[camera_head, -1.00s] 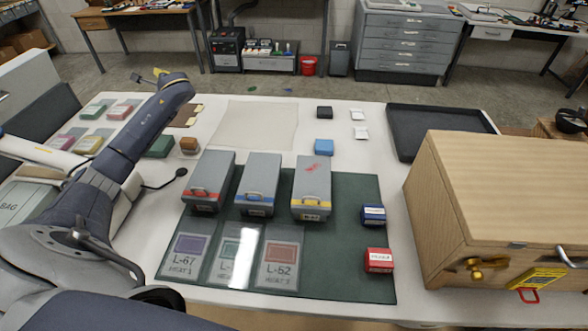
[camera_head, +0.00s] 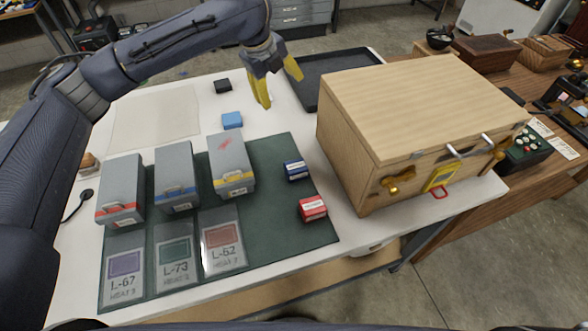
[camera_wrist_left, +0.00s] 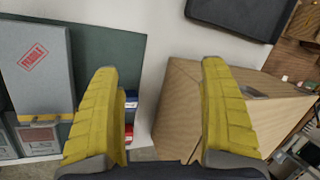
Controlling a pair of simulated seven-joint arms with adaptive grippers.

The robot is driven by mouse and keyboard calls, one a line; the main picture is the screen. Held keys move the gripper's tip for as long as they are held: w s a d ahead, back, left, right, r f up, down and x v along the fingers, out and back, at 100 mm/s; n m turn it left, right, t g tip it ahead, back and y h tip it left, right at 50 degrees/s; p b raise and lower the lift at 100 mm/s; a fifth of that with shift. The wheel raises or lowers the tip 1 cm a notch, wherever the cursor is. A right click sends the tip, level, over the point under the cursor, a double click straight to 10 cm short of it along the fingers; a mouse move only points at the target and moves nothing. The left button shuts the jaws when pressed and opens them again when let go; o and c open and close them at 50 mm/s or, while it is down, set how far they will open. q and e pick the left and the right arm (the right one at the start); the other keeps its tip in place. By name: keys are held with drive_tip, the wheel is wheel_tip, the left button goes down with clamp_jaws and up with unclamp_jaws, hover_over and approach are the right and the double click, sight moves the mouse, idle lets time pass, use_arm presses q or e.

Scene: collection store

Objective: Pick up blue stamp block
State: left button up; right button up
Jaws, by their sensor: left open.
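The blue stamp block (camera_head: 296,169), with a white label band, sits on the right part of the green mat (camera_head: 278,208), just behind a red stamp block (camera_head: 313,208). In the left wrist view the blue block (camera_wrist_left: 131,99) is partly hidden by the left-hand yellow finger, with the red block (camera_wrist_left: 129,129) below it. My left gripper (camera_head: 279,88) is open and empty. It hangs above the table, farther back than the blue block and beside the wooden case. My right gripper is not in view.
A large wooden case (camera_head: 425,110) with latches stands close right of the blocks. Three grey boxes (camera_head: 175,170) stand left on the mat above labelled cards. A light blue block (camera_head: 232,120) and a black tray (camera_head: 340,62) lie farther back.

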use_arm(q)
drive_tip(key=s+d+m+g+y, duration=0.1)
drive_tip(key=s+d+m+g, duration=0.1)
drive_tip(key=s+d, duration=0.35)
drive_tip(key=m+g+y, duration=0.2)
hover_over(295, 164)
wheel_tip(295, 164, down, 17)
drive_tip(key=shift+r, duration=0.1)
idle(0.3)
drive_tip(key=c, duration=1.3)
